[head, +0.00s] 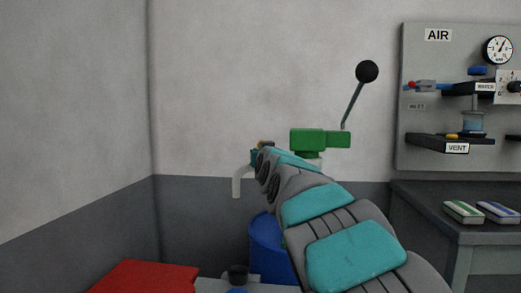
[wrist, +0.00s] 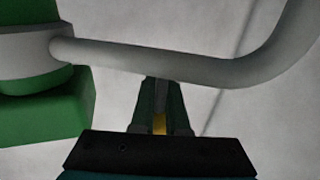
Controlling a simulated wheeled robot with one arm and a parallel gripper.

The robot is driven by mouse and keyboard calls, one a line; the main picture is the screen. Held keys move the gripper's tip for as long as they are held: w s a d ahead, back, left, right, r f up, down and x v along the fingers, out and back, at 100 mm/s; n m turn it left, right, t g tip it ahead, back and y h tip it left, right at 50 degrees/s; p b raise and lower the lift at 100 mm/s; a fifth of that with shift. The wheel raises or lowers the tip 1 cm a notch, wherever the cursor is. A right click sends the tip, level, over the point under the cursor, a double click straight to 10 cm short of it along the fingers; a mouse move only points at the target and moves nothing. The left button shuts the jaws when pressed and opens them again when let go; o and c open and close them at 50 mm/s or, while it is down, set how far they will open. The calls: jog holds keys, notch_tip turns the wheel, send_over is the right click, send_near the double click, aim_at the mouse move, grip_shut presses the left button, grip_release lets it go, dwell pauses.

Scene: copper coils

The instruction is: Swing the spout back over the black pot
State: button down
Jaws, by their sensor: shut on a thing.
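The grey spout (head: 237,183) runs out from the green pump head (head: 308,140) and bends down at its left end. In the wrist view the spout (wrist: 215,70) crosses the top of the picture, joined to the green body (wrist: 45,115) at left. My gripper (wrist: 160,95) is shut on the straight part of the spout; it shows small in the head view (head: 262,146), partly hidden by my arm. The black pot (head: 238,271) stands low in front. The spout's open end appears above the pot in the picture, but I cannot tell their depth.
A blue drum (head: 268,245) stands below the pump, partly hidden by my arm. A lever with a black ball (head: 367,71) rises from the pump. A red box (head: 147,277) is at lower left. A bench (head: 455,210) and wall panel (head: 430,120) are at right.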

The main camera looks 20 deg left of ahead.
jog(key=shift+r, duration=0.25)
jog(key=c, duration=0.9)
grip_release()
jog(key=shift+a+f, duration=0.1)
jog(key=shift+f, duration=0.05)
jog(key=shift+b+v, duration=1.5)
jog(key=shift+v, duration=2.35)
jog(key=shift+f, duration=0.1)
